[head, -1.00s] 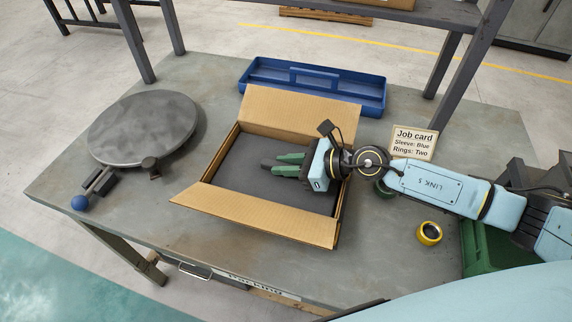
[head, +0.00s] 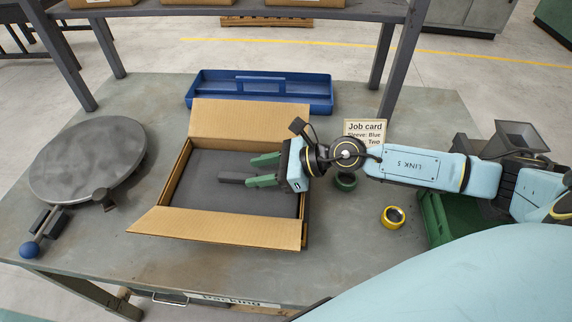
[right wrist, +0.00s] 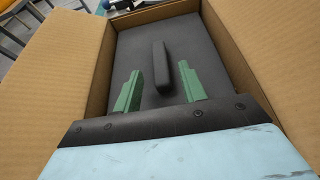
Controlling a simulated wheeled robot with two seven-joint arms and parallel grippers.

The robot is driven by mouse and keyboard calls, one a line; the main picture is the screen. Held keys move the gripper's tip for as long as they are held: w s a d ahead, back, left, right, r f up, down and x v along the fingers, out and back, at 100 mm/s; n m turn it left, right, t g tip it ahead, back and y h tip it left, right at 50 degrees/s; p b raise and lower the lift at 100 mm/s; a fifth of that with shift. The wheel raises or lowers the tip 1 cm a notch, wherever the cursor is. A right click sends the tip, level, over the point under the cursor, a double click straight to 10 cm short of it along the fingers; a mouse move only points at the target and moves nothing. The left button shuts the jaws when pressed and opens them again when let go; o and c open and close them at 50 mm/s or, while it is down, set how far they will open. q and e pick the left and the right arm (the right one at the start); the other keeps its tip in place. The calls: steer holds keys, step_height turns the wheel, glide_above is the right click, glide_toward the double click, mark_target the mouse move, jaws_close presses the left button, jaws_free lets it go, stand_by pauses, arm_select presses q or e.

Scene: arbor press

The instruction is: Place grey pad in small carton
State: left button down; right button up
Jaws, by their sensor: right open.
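The small carton (head: 215,228) stands open on the bench with its flaps folded out. The grey pad (head: 200,185) lies inside it, roughly flat, covering most of its floor. A bar-like dark grip (head: 231,178) stands up from the pad; it also shows in the right wrist view (right wrist: 161,68). In the right wrist view the open fingers (right wrist: 160,88) lie either side of the grip's near end. My left gripper is out of view.
A blue tray (head: 262,103) lies behind the carton, a round grey turntable (head: 88,158) to its left. A job card (head: 364,130), a dark green ring (head: 345,182) and a yellow ring (head: 392,217) are to the right. Shelf posts rise behind.

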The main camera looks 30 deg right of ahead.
steer(key=b+v, duration=0.1)
steer(key=v, duration=0.5)
steer(key=shift+s+d+f+b, duration=0.15)
steer(key=shift+b, duration=0.15)
steer(key=shift+s+d+r, duration=0.4)
steer(key=shift+d+r, duration=0.1)
